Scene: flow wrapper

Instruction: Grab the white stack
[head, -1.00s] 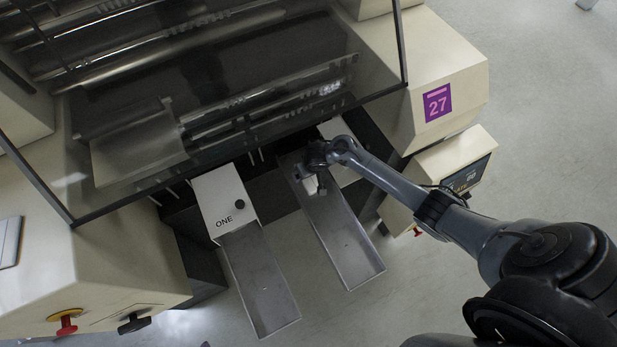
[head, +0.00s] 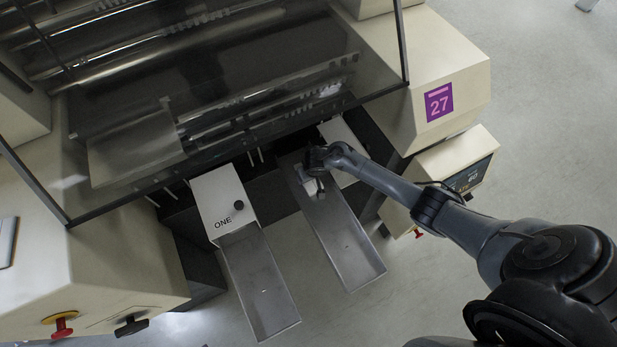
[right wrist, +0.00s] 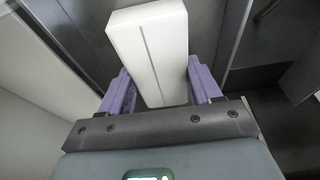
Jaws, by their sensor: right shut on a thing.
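The white stack (right wrist: 150,45) is a white block with a dark seam along its length. It fills the space between the purple fingers of my right gripper (right wrist: 162,90) in the right wrist view. In the head view my right gripper (head: 312,186) is over the upper end of the right metal chute, with a small part of the white stack (head: 310,187) showing there. The gripper is shut on the stack. My left gripper is not in view.
The right metal chute (head: 345,245) and left metal chute (head: 262,285) are empty along their lower parts. A white cover marked ONE (head: 222,195) stands above the left chute. The machine's dark clear guard (head: 290,110) overhangs behind. A cream housing (head: 425,75) stands right.

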